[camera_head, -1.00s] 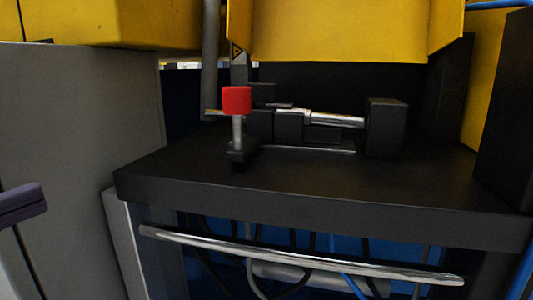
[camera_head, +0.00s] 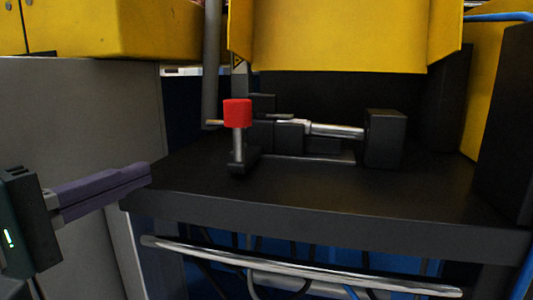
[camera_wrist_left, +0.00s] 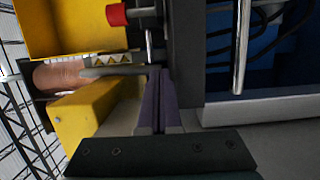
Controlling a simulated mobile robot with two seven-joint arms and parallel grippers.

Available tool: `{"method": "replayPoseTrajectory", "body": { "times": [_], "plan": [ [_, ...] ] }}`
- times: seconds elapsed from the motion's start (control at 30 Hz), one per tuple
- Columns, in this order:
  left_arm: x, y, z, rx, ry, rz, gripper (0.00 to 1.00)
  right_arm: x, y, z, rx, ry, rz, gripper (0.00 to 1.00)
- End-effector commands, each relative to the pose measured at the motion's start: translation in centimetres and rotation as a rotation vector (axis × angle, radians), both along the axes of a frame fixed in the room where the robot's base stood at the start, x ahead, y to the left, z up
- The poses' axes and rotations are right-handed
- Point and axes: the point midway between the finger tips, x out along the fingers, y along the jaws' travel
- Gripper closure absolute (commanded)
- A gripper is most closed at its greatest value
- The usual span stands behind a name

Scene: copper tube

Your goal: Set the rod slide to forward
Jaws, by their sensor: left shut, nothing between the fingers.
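The rod slide (camera_head: 338,131) is a shiny metal rod with dark blocks on the black machine table. A lever with a red knob (camera_head: 237,113) stands upright at its left end; the red knob (camera_wrist_left: 117,14) also shows in the left wrist view at the top. My left gripper (camera_head: 149,174) has purple fingers and is shut and empty. It is at the left edge of the table, to the left of and nearer than the red knob, apart from it. In the left wrist view its fingertips (camera_wrist_left: 159,72) are together. My right gripper is not in view.
The black table (camera_head: 330,205) has clear room in front of the slide. A metal bar (camera_head: 300,268) runs below its front edge. A yellow guard (camera_head: 340,38) hangs above, and a grey panel (camera_head: 85,110) stands on the left. A dark block (camera_head: 385,138) is at the rod's right end.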

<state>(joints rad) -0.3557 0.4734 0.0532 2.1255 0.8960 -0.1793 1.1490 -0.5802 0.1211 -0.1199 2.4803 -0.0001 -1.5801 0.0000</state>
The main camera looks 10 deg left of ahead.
Motion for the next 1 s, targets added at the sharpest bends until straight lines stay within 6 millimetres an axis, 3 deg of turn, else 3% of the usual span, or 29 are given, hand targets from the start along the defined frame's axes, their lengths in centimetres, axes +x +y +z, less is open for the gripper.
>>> {"method": "replayPoseTrajectory", "body": {
  "times": [0.5, 0.7, 1.0],
  "plan": [
    [9.5, -3.0, 0.0, -0.002, -0.001, -0.003, 1.00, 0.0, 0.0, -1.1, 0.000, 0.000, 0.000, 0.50],
    [9.0, -5.8, 0.1, -0.004, 0.001, -0.003, 1.00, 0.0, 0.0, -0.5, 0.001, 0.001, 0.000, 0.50],
    [9.0, -6.7, 0.0, 0.000, 0.001, -0.001, 1.00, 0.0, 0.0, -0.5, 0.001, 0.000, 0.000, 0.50]
  ]
}}
